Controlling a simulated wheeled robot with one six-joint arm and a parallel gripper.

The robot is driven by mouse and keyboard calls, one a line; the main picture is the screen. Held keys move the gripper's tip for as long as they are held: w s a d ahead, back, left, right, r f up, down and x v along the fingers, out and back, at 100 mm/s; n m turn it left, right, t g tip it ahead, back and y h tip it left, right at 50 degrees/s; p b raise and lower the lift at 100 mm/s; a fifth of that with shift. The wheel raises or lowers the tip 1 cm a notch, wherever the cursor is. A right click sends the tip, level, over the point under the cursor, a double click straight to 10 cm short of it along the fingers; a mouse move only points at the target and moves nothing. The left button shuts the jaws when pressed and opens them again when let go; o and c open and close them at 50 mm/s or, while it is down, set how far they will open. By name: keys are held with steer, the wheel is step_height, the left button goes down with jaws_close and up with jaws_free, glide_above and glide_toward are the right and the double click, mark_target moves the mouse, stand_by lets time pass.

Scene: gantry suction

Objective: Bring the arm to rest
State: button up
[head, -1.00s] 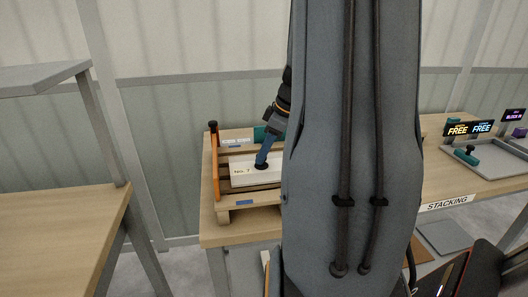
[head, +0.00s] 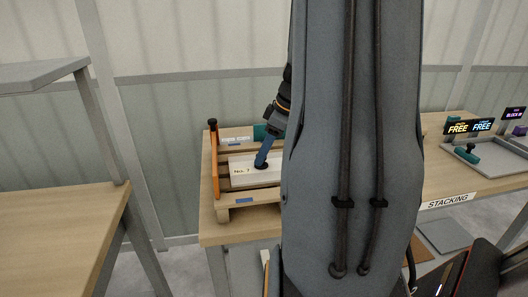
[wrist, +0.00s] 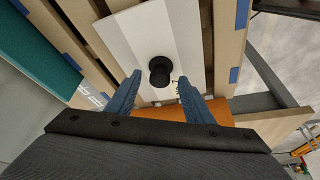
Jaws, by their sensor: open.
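My gripper (wrist: 156,92) is open in the wrist view, its two blue fingers apart. A white block marked No. 7 (wrist: 185,30) with a round black knob (wrist: 160,70) lies beyond the fingertips. The knob sits between and just past the tips, with no visible contact. In the head view a blue finger of my gripper (head: 264,155) is over the white block (head: 240,172), which lies in a wooden crate (head: 233,202). My own arm hides the right part of the crate and block.
The crate stands on a wooden table (head: 222,232). An orange bar (head: 214,162) rises at the crate's left end. A STACKING label (head: 447,201), trays (head: 478,160) and FREE signs (head: 470,128) are to the right. Another wooden table (head: 60,235) stands at the left.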

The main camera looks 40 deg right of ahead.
steer(key=b+v, duration=0.1)
steer(key=v, duration=0.6)
steer(key=shift+r, duration=0.2)
steer(key=shift+s, duration=0.1)
